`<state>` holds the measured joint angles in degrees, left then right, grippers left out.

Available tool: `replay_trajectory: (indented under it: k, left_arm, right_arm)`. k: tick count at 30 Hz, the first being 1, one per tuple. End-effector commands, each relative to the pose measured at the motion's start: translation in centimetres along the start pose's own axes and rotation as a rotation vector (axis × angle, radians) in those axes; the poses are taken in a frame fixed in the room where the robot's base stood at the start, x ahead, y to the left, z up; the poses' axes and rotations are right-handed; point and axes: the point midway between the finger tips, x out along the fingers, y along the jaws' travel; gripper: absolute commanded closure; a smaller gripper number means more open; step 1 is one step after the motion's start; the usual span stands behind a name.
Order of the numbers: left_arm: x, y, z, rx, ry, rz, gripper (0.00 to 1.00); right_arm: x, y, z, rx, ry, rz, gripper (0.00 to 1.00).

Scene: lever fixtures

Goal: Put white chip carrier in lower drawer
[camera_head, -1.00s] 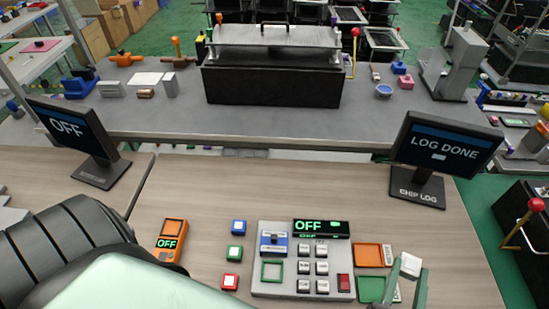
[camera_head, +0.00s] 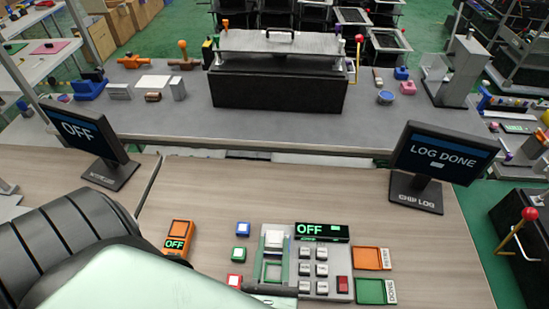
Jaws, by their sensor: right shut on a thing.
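A white square piece (camera_head: 275,236), which looks like the white chip carrier, is at the upper left of the grey control panel (camera_head: 323,270). I cannot tell whether the piece still rests on the panel. No lower drawer can be made out for sure. An orange tray (camera_head: 370,258) and a green tray (camera_head: 374,291), nearer to me, lie right of the panel. My left gripper is not in view.
Blue (camera_head: 243,228), green (camera_head: 239,254) and red (camera_head: 234,281) buttons stand left of the panel, beside an orange device (camera_head: 177,239) reading OFF. A "LOG DONE" monitor (camera_head: 443,151) stands at right and an "OFF" monitor (camera_head: 89,135) at left. The desk's middle is clear.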

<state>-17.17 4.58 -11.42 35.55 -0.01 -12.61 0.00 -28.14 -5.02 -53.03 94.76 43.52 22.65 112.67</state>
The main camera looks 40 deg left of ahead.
Motion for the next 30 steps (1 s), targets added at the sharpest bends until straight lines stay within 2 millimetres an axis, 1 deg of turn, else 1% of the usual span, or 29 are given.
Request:
replay_trajectory:
  k: [2, 5, 12, 18, 21, 27, 30]
  left_arm:
    - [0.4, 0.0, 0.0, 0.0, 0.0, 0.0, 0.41]
    - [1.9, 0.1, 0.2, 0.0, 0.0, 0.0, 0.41]
    - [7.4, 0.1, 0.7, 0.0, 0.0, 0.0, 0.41]
    - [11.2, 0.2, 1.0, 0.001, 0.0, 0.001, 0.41]
    - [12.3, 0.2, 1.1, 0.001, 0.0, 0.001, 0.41]
    - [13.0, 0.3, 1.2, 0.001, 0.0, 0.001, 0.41]
    - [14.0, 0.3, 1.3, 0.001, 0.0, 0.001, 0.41]
  right_arm:
    - [0.0, 0.0, -0.4, 0.0, 0.0, -0.001, 1.0]
    - [0.0, 0.0, -2.2, 0.0, 0.001, 0.0, 1.0]
    - [0.0, -0.1, -8.9, -0.001, 0.001, -0.001, 1.0]
    - [0.0, -0.1, -13.7, 0.0, 0.001, -0.001, 1.0]
    - [0.0, -0.1, -15.1, 0.0, 0.0, -0.002, 1.0]
    - [0.0, -0.1, -16.2, 0.001, 0.001, -0.001, 1.0]
    - [0.0, -0.1, -17.4, 0.0, 0.001, -0.001, 1.0]
